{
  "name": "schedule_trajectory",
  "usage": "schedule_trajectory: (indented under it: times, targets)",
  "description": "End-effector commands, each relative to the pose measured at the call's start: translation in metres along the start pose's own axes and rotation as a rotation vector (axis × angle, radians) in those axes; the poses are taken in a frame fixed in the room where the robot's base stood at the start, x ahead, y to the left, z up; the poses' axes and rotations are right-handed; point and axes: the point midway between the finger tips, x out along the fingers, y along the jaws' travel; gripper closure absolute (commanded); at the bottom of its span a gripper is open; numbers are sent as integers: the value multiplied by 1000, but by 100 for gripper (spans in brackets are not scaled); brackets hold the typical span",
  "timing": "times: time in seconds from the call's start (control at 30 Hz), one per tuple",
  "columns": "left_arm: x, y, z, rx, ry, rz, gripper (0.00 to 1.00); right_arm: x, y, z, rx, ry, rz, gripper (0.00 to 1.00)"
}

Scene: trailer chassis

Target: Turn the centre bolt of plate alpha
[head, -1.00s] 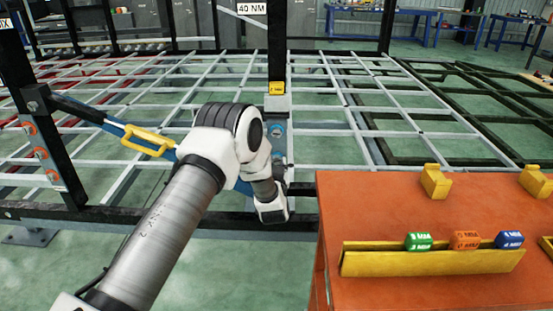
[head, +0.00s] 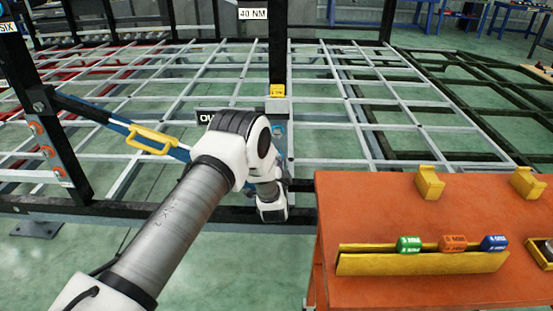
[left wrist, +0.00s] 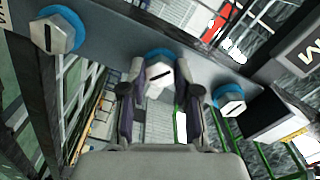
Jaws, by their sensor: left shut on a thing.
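A grey plate (left wrist: 195,88) with several blue-collared bolts runs across the left wrist view. The centre bolt (left wrist: 158,73), with a pale slotted head, sits between the fingers of my left gripper (left wrist: 160,88), which is shut on it. One bolt (left wrist: 57,32) is at the upper left and another (left wrist: 229,98) at the right, both clear of the fingers. In the head view my left arm reaches the central black post. It hides most of the plate, and one blue collar (head: 280,130) shows beside it. I cannot read the plate's name. My right gripper is out of view.
A sign reading 40 NM (head: 260,14) hangs above. A dark sign starting "OV" (head: 207,116) is partly hidden by my arm. A blue bar with a yellow handle (head: 152,140) slants from the left post. An orange bench (head: 420,210) stands at right.

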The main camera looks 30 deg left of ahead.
Motion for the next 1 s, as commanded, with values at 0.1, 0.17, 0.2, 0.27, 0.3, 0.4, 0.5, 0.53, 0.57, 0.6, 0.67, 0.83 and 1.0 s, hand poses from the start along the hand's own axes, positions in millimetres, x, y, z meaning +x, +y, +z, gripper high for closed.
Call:
schedule_trajectory:
  times: [0.1,0.17,0.2,0.27,0.3,0.4,0.5,0.53,0.57,0.6,0.67,0.83,1.0]
  targets:
    - [-2,3,0,106,1,11,100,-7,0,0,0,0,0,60]
    - [-2,3,0,155,1,11,100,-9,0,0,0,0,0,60]
    - [-2,3,0,187,2,11,100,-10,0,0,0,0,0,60]
    - [-2,4,0,232,2,12,100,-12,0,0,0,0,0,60]
    - [-3,4,0,258,2,12,100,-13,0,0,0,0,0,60]
    - [-3,4,0,316,3,12,100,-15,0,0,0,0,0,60]
    - [-2,4,0,361,3,12,100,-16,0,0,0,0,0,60]
    - [-2,5,0,371,3,12,100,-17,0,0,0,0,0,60]
    - [-2,5,0,381,3,12,100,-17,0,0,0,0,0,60]
    - [-2,5,0,392,3,12,100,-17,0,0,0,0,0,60]
    - [-3,5,0,404,4,12,100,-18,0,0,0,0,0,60]
    - [-3,6,1,422,4,12,100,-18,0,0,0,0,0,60]
    - [-3,6,1,423,4,13,100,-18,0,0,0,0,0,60]
